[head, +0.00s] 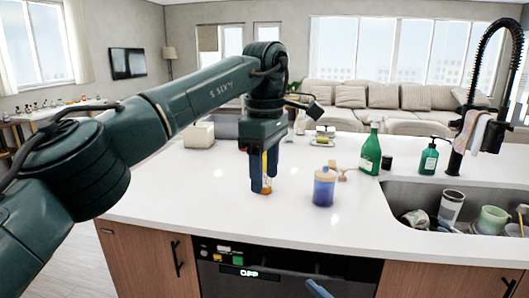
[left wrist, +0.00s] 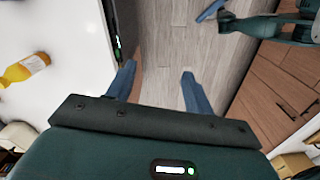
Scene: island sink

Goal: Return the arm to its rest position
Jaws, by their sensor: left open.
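My left arm (head: 190,100) reaches in from the left over the white counter. My left gripper (head: 263,178) points down, open and empty. In the left wrist view the left gripper (left wrist: 158,88) has its blue fingers spread, with the counter's edge and the wooden floor below. A yellow-orange bottle (head: 266,188) shows behind the fingers in the head view; the left wrist view shows this bottle (left wrist: 24,70) on the counter, apart from the fingers. A blue finger of my right gripper (head: 318,289) shows at the bottom edge; its opening is not clear.
A blue jar with a wooden lid (head: 324,188) stands on the counter, right of the left gripper. A green spray bottle (head: 371,152) and soap dispenser (head: 429,158) stand farther back. The sink (head: 405,200) at right holds several cups. A tall black faucet (head: 470,110) rises behind it.

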